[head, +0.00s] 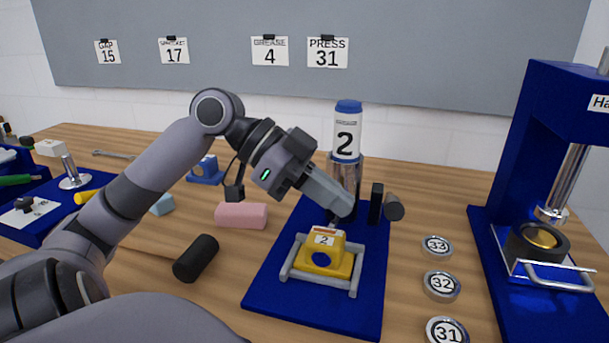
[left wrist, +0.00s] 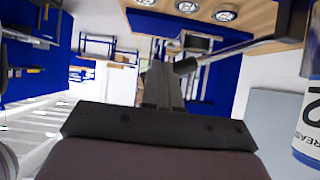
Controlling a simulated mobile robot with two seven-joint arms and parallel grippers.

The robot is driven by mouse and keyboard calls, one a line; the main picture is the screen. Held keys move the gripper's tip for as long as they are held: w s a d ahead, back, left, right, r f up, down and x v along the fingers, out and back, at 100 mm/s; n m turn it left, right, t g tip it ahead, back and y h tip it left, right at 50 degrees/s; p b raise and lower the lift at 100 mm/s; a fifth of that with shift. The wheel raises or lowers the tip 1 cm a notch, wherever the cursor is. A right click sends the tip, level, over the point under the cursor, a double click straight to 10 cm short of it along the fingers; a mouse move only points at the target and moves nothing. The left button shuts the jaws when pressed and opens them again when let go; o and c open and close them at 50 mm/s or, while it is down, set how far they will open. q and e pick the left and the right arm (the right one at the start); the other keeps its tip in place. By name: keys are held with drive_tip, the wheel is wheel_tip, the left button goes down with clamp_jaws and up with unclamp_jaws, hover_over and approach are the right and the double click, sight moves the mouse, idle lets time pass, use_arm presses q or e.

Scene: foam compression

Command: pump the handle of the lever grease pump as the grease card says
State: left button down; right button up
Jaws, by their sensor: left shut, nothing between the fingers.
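The lever grease pump (head: 359,178) stands on a blue base, with a blue-capped cartridge (head: 346,140) marked 2 on top. Its handle has a dark round grip (head: 394,207), pointing toward me on the pump's right; the grip also shows in the left wrist view (left wrist: 185,66). My left gripper (head: 376,204) is shut and empty, reaching across the pump's front just left of the grip. Its fingers show in the wrist view (left wrist: 160,85); I cannot tell whether they touch the grip. The grease card (head: 269,51) on the board reads 4. My right gripper is out of view.
A yellow block (head: 323,262) labelled 2 sits in a grey frame on the blue base. Metal discs (head: 441,285) marked 33, 32 and 31 lie to the right, before the blue press (head: 535,110). A pink block (head: 241,215) and black cylinder (head: 196,258) lie left.

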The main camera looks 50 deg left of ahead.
use_arm(q)
drive_tip(key=shift+v, duration=2.45)
drive_tip(key=shift+w, duration=0.1)
